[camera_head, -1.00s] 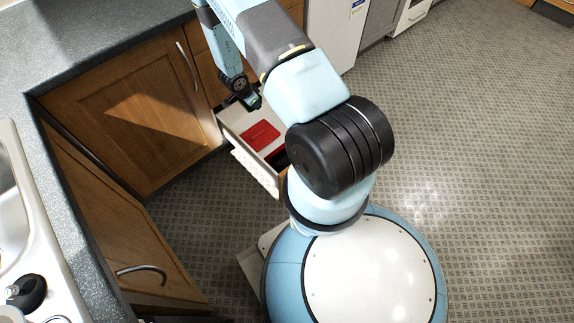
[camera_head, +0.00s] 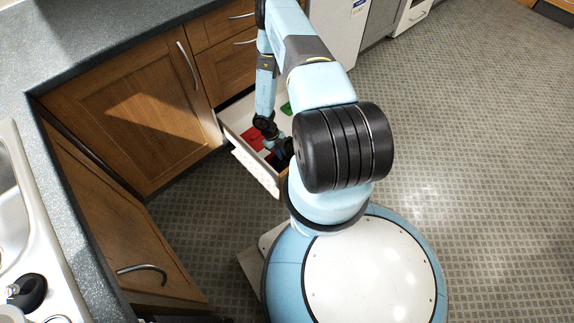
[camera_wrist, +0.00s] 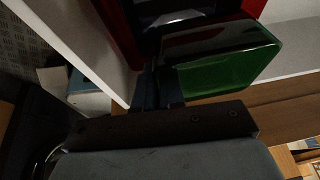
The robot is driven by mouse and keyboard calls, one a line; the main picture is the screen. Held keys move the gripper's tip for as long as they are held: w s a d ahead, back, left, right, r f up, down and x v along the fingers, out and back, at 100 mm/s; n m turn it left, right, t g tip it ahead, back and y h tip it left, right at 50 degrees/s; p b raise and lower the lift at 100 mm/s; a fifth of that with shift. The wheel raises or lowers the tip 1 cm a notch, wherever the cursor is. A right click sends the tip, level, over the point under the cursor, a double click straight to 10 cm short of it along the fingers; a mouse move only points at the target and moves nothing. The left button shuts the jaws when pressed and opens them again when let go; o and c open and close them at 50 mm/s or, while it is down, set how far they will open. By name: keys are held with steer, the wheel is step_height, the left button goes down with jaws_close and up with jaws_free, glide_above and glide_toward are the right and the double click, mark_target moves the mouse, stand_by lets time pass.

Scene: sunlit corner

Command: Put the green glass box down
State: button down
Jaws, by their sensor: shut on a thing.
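The green glass box (camera_wrist: 235,72) is a dark green, see-through block in the wrist view, at the fingertips of my gripper (camera_wrist: 160,85). My gripper is shut on it. In the head view my gripper (camera_head: 284,150) is low in the open drawer, near its front right part. The held box cannot be made out there, hidden by my arm. Whether the box touches the drawer floor cannot be told.
The open white drawer (camera_head: 256,172) holds a red thing (camera_head: 252,138) left of my gripper and a bright green thing (camera_head: 287,108) farther back. In the wrist view, red (camera_wrist: 118,28) and black things lie just beyond the box. A drawer wall (camera_wrist: 78,38) is close at left.

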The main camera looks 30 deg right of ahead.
steer(key=shift+s+f, duration=0.15)
steer(key=shift+f, duration=4.95)
steer(key=shift+f, duration=0.15)
steer(key=c, duration=1.7)
jaws_free()
steer(key=shift+f, duration=0.1)
steer(key=shift+o, duration=0.9)
